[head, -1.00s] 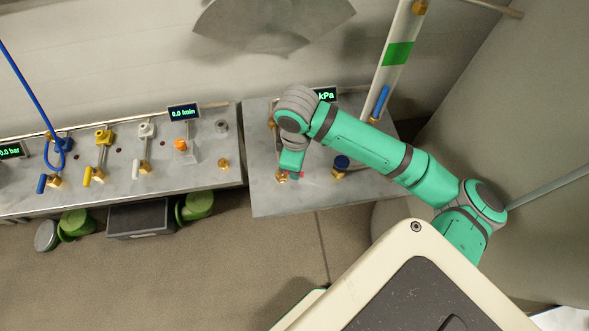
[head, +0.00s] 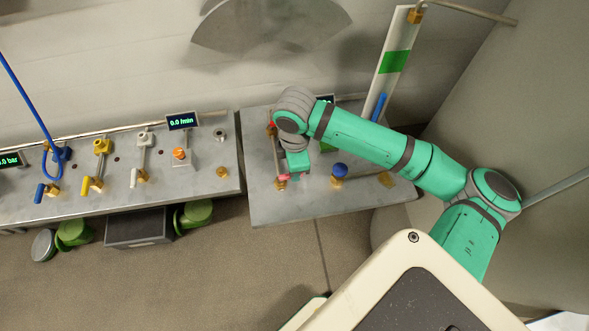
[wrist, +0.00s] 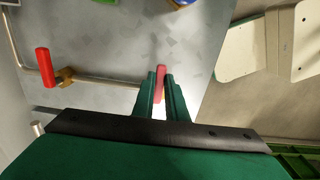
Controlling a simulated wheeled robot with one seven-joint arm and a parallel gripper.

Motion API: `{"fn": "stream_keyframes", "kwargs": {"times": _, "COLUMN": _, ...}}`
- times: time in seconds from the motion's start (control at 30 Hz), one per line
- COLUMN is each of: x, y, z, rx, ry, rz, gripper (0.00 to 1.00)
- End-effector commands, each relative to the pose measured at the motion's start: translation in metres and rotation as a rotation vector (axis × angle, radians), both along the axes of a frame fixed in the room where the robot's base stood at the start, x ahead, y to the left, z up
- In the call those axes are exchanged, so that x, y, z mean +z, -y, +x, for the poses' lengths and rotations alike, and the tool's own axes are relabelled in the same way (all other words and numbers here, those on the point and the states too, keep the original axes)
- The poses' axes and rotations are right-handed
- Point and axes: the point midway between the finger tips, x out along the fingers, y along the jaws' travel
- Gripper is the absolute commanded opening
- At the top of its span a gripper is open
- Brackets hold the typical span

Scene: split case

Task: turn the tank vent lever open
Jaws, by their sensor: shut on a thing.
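My gripper (wrist: 161,84) is shut on a slim pink-red lever (wrist: 160,72), whose upper end shows between the fingertips in the wrist view. In the head view the same lever (head: 284,176) is a small pink piece at my gripper (head: 293,172), beside a brass fitting (head: 281,184) near the front of the right bench. No label shows, so I cannot tell whether this is the tank vent lever. A second red lever (wrist: 44,68) stands on another brass valve (wrist: 65,76) along the same pipe, apart from my gripper. The gripped lever's base is hidden in the wrist view.
A blue round knob (head: 339,169) stands right of my gripper on the right bench (head: 310,208). Behind it rises a white column (head: 398,45) with a green band. The left bench (head: 112,190) carries several valves. Open floor (head: 220,275) lies in front.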

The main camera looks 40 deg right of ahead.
Motion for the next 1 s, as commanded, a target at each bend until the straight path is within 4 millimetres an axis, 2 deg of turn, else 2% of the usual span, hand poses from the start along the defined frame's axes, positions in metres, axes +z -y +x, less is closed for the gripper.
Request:
{"fn": "stream_keyframes", "kwargs": {"times": 0.2, "x": 0.001, "y": 0.001, "z": 0.001, "rx": 0.001, "ry": 0.002, "rz": -0.002, "gripper": 0.0}}
{"fn": "stream_keyframes", "kwargs": {"times": 0.23, "x": 0.001, "y": 0.001, "z": 0.001, "rx": 0.001, "ry": 0.002, "rz": -0.002, "gripper": 0.15}}
{"fn": "stream_keyframes", "kwargs": {"times": 0.3, "x": 0.001, "y": 0.001, "z": 0.001, "rx": 0.001, "ry": 0.002, "rz": -0.002, "gripper": 0.31}}
{"fn": "stream_keyframes", "kwargs": {"times": 0.67, "x": 0.003, "y": 0.0, "z": 0.0, "rx": 0.0, "ry": 0.001, "rz": -0.002, "gripper": 0.31}}
{"fn": "stream_keyframes", "kwargs": {"times": 0.77, "x": 0.012, "y": 0.001, "z": 0.001, "rx": 0.001, "ry": 0.001, "rz": -0.003, "gripper": 0.31}}
{"fn": "stream_keyframes", "kwargs": {"times": 1.0, "x": 0.056, "y": 0.001, "z": 0.001, "rx": 0.002, "ry": 0.003, "rz": -0.005, "gripper": 0.31}}
